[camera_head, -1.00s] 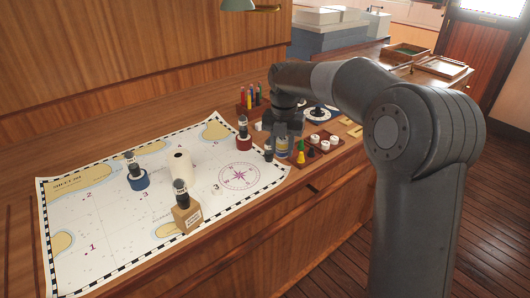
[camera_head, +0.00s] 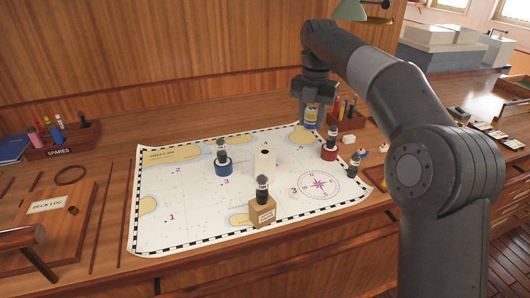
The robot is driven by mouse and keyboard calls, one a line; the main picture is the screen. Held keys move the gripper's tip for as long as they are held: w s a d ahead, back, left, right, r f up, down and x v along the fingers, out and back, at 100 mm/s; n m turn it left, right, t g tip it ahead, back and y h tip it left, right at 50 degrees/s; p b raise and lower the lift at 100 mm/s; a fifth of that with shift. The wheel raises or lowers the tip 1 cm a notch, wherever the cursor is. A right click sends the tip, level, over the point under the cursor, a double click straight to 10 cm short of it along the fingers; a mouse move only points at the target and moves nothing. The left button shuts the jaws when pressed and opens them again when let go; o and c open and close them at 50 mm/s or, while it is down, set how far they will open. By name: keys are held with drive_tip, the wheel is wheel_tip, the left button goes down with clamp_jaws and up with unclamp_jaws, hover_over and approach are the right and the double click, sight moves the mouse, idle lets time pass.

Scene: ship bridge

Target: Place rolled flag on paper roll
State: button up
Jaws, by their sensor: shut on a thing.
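The paper roll (camera_head: 264,165) is a white upright cylinder on the chart, near its middle. Nothing rests on top of it. My gripper (camera_head: 312,108) points down, above and to the right of the paper roll, over the far right part of the chart. It is shut on the rolled flag (camera_head: 312,116), a small roll with yellow and blue on it, held upright above the chart. The fingers hide part of the flag.
The chart (camera_head: 185,215) also bears a blue-based piece (camera_head: 222,166), a red-based piece (camera_head: 328,152) and a wooden block with a dark-topped piece (camera_head: 263,210). A pen rack (camera_head: 347,120) stands behind right. A spares box (camera_head: 62,138) is at left.

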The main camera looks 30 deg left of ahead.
drive_tip(key=shift+s+a+r, duration=0.2)
drive_tip(key=shift+a, duration=0.25)
hover_over(265, 152)
wheel_tip(265, 152, down, 7)
drive_tip(key=shift+r, duration=0.2)
drive_tip(key=shift+f, duration=2.1)
drive_tip(key=shift+f, duration=0.1)
drive_tip(key=o, duration=0.9)
drive_tip(key=shift+o, duration=0.2)
wheel_tip(265, 152, up, 12)
